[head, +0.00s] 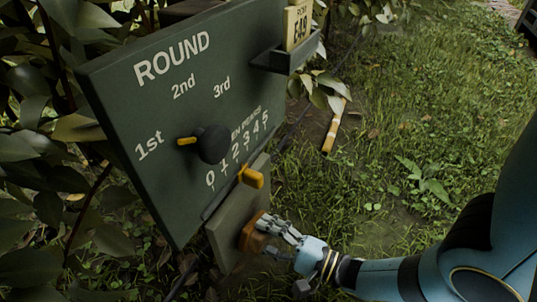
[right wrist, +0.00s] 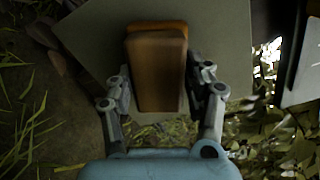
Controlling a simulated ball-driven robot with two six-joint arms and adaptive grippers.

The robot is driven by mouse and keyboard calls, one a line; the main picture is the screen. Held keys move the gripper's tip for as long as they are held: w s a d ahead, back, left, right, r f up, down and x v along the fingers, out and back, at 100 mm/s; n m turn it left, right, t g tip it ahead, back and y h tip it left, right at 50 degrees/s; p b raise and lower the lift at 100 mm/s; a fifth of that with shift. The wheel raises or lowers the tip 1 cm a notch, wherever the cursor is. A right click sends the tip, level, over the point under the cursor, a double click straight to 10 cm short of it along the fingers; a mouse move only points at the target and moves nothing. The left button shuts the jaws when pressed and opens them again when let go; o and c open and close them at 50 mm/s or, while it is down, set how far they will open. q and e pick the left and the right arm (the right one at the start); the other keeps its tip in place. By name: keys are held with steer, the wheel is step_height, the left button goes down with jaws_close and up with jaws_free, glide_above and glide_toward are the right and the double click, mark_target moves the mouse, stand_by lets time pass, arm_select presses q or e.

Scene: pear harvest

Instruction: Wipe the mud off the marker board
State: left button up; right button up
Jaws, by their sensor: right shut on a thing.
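The dark green marker board (head: 115,98) stands tilted in the head view, lettered ROUND, 1st, 2nd, 3rd and a row of numbers. A plain grey-green panel (head: 223,232) sits below its lower right edge; it also shows in the right wrist view (right wrist: 222,45). My right gripper (head: 262,226) is shut on an orange-brown block (head: 249,236), in front of the panel. In the right wrist view the block (right wrist: 157,72) sits between both fingers and overlaps the panel; whether it touches is unclear. I cannot make out clear mud on either surface. My left gripper is out of view.
A small shelf (head: 285,59) holds a cream numbered card (head: 297,26). Leafy bushes crowd the left; open grass lies right.

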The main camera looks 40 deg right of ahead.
steer(key=shift+w+a, duration=0.2)
steer(key=shift+w, duration=0.3)
